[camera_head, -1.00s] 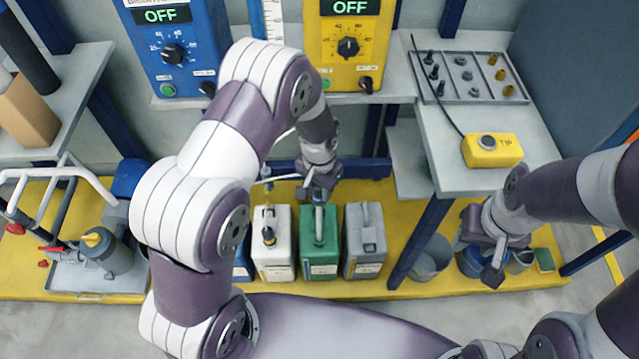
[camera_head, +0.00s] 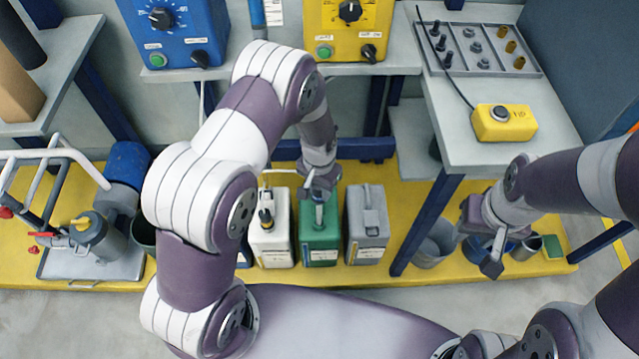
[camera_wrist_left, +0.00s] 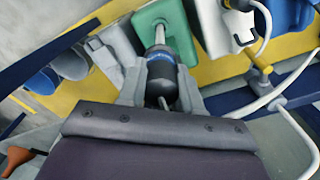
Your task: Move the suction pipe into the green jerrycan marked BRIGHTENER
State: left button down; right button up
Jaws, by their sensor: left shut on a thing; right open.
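The green jerrycan (camera_head: 319,249) stands between a white and a grey jerrycan on the yellow platform. It also shows in the left wrist view (camera_wrist_left: 151,18). My left gripper (camera_head: 321,187) is above it, shut on the suction pipe. In the left wrist view, the pipe's black head with a blue band (camera_wrist_left: 160,72) sits between the fingers of my left gripper (camera_wrist_left: 161,92). A grey tube (camera_head: 319,213) runs from it down to the green can's top. Whether its tip is inside the opening is hidden. My right gripper (camera_head: 493,250) is open and empty at the right.
The white jerrycan (camera_head: 271,246) has a black-topped fitting in its mouth. The grey jerrycan (camera_head: 367,240) stands close on the right. Buckets (camera_head: 432,252) stand near my right gripper. A bench with a yellow button box (camera_head: 505,123) is above. A pump unit (camera_head: 96,238) is at left.

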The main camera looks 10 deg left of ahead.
aim_at(320, 214)
pick_arm(q)
jog(key=shift+f+b, duration=3.35)
jog(key=shift+f, duration=2.4)
jog(key=shift+f+b, duration=0.75)
jog(key=shift+f, duration=0.5)
jog(key=c, duration=0.7)
grip_release()
jog(key=shift+r, duration=0.1)
notch_tip(320, 214, up, 13)
jog(key=p, duration=0.5)
jog(key=shift+f, duration=0.2)
